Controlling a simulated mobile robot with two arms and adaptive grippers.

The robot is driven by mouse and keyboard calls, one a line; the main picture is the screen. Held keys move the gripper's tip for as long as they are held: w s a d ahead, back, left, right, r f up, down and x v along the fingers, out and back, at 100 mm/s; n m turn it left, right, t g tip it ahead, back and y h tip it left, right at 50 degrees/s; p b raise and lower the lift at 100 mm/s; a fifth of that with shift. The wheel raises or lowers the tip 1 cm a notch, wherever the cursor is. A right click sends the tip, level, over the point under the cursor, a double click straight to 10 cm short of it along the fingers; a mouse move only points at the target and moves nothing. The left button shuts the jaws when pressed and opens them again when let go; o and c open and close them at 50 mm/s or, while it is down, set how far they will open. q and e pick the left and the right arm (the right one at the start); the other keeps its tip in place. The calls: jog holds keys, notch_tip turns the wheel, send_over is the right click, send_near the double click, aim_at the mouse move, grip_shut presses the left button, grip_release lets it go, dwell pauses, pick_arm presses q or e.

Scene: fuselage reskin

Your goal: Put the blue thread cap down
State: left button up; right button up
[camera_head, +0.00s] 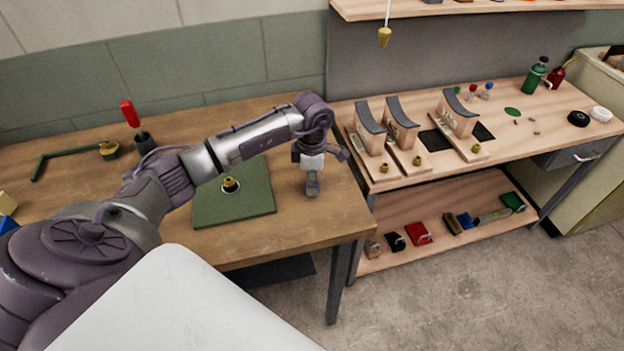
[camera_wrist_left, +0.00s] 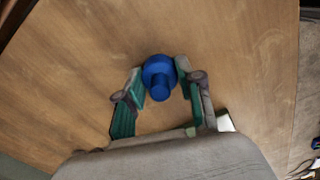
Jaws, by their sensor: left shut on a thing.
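The blue thread cap (camera_wrist_left: 159,78) sits between the two fingertips of my left gripper (camera_wrist_left: 160,82) in the left wrist view. The fingers touch it from both sides, and wooden tabletop shows beneath it. In the head view my left gripper (camera_head: 312,188) points down over the right end of the brown wooden table (camera_head: 290,225), right of the green mat. The cap is hidden there, and I cannot tell whether it touches the tabletop. My right gripper does not show.
A green mat (camera_head: 255,200) with a small brass piece (camera_head: 231,185) lies left of my left gripper. A lighter bench (camera_head: 545,130) with curved fixtures stands to the right. A brass plumb bob (camera_head: 384,37) hangs above. The table in front of the gripper is clear.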

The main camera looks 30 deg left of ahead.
pick_arm(q)
jog(key=shift+f, duration=0.2)
jog(key=o, duration=1.2)
jog(key=shift+r, duration=0.1)
jog(key=shift+r, duration=0.25)
notch_tip(320, 180, up, 10)
jog(key=b, duration=0.2)
jog(key=shift+r+b, duration=0.25)
jog(key=shift+b, duration=0.1)
jog(key=shift+r, duration=0.6)
